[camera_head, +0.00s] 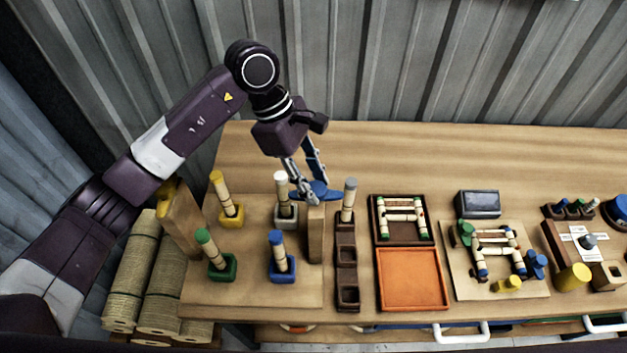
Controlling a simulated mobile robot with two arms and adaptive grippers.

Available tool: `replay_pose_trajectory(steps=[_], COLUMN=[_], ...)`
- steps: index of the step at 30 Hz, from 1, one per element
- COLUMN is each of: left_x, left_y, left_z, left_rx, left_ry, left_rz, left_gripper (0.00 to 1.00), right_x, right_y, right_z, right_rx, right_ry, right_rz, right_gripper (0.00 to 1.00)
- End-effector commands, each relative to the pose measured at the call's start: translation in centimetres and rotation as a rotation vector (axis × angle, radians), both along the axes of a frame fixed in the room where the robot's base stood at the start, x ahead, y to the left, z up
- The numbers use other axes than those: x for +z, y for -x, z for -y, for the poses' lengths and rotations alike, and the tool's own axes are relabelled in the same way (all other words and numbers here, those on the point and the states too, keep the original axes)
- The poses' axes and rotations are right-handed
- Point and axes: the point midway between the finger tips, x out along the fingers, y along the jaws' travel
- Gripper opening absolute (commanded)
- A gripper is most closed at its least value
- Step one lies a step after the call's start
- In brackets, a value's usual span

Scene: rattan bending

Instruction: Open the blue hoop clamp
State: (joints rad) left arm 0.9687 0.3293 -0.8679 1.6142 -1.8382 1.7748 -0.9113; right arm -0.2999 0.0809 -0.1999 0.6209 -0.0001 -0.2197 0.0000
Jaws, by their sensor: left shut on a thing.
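The blue hoop clamp is most likely the blue piece (318,190) on top of a wooden post (316,235) at the right side of the left wooden board. My left gripper (310,192) reaches down from above with its fingers at this blue piece and is shut on it. The fingers cover part of the piece, so I cannot tell whether the clamp is open or closed. My right gripper does not show.
On the left board (205,292) stand rattan pieces in yellow (231,213), white (286,215), green (222,268) and blue (281,270) holders. A dark slotted rack (347,274), an orange tray (411,279) and a rattan frame board (459,289) lie to the right. The back table strip is clear.

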Motion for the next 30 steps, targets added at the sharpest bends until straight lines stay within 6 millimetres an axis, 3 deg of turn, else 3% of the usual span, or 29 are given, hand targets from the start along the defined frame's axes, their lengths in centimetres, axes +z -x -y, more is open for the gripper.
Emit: replay_pose_trajectory(steps=[11,30], left_x=[-0.4,-0.5], left_y=[0.0,0.3], left_z=[-0.1,0.0], left_rx=[0.143,0.729], left_ry=[0.002,0.006], left_rz=[0.007,0.011], left_gripper=[0.05,0.05], right_x=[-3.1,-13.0], right_y=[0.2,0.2], right_z=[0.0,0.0], right_rx=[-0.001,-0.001], right_ry=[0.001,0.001], right_rz=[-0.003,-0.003], right_gripper=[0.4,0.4])
